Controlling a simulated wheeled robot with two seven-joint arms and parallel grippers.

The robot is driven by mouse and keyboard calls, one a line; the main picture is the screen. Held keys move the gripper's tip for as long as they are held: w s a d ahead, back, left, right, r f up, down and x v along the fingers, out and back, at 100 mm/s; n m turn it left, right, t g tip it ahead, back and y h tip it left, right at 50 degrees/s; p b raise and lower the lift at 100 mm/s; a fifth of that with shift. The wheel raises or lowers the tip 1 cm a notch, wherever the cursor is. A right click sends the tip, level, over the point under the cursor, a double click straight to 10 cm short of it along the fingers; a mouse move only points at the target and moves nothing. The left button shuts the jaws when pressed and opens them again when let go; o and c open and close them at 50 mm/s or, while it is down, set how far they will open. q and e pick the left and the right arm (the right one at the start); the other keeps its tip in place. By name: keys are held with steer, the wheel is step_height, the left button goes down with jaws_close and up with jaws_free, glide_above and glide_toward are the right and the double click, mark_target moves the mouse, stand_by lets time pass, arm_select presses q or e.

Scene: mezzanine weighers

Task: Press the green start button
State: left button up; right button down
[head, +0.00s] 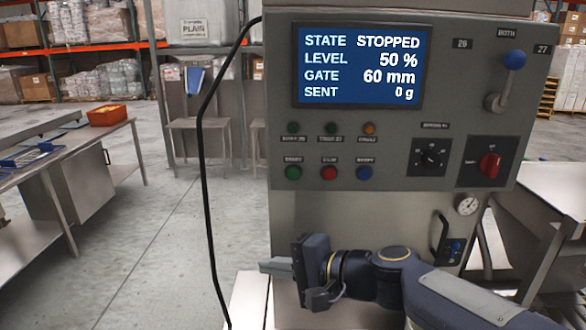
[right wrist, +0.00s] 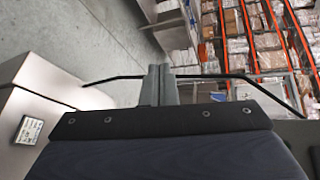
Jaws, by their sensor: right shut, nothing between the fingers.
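The green start button (head: 293,172) is on the grey control panel (head: 470,60), at the left of the lower button row. A red button (head: 329,173) and a blue button (head: 365,173) sit to its right. The panel's screen (head: 362,66) reads STATE STOPPED, LEVEL 50 %, GATE 60 mm, SENT 0 g. My right gripper (head: 276,266) is below the button, pointing left, apart from the panel's buttons. In the right wrist view its fingers (right wrist: 160,84) are together and empty. The button does not show in that view. My left gripper is not in view.
Small lamps (head: 332,128) sit above the buttons. A steel table with an orange bin (head: 107,115) stands left.

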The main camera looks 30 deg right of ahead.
mark_target(293, 173)
steer(key=w+d+r+m+t+h+p, duration=0.1)
steer(key=w+d+r+m+t+h, duration=0.2)
steer(key=w+d+r+m, duration=0.3)
steer(key=w+d+m+t, duration=0.1)
steer(key=d+m, duration=0.2)
steer(key=shift+w+d+h, duration=0.2)
steer(key=shift+w+h, duration=0.1)
steer(key=shift+h, duration=0.1)
steer(key=shift+w+d+p, duration=0.45)
steer(key=shift+w+d, duration=0.3)
steer(key=shift+w, duration=0.5)
steer(key=shift+w+d+p, duration=0.5)
steer(key=shift+w+d, duration=0.3)
steer(key=shift+w, duration=0.45)
steer(key=shift+w+d+p, duration=0.45)
steer(key=shift+w+d, duration=0.3)
steer(key=shift+w, duration=0.5)
steer(key=shift+w, duration=0.15)
steer(key=shift+w+d, duration=0.2)
steer(key=shift+w, duration=0.05)
